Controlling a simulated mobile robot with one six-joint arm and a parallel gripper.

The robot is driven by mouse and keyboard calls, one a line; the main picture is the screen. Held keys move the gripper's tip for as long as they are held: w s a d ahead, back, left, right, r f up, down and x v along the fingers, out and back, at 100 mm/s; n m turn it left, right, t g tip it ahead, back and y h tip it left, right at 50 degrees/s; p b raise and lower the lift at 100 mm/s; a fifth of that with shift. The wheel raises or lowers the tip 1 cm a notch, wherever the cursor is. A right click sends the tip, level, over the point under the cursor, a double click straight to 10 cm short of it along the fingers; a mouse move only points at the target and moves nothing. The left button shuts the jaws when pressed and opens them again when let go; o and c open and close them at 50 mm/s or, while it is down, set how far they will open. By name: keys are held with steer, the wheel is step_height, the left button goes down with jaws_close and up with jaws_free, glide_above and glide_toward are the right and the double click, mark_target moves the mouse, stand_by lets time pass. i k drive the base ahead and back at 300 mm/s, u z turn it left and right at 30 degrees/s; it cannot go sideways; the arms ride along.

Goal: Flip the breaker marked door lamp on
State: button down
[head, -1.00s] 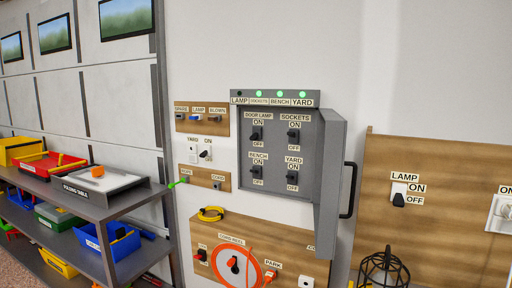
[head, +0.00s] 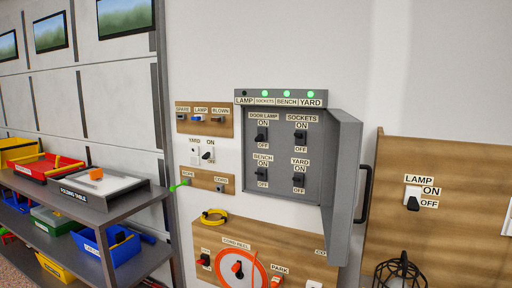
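The breaker marked door lamp (head: 262,134) is a small black lever at the upper left of the open grey breaker box (head: 281,188). Its ON label is above it and its OFF label below; the lever's tilt is too small to tell for sure. Beside and below it are the sockets breaker (head: 300,135), bench breaker (head: 262,174) and yard breaker (head: 298,180). On the strip above the box, the lamp indicator (head: 243,92) is dark, while those for sockets, bench and yard glow green. My gripper is not in view.
The box's grey door (head: 344,185) stands open on the right, jutting outward, with a black handle (head: 363,193). A wooden board with a cord reel (head: 241,270) is below. A shelf unit (head: 105,206) with bins stands at left.

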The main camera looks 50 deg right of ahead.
mark_target(259, 139)
steer(key=i, duration=0.85)
steer(key=u, duration=0.05)
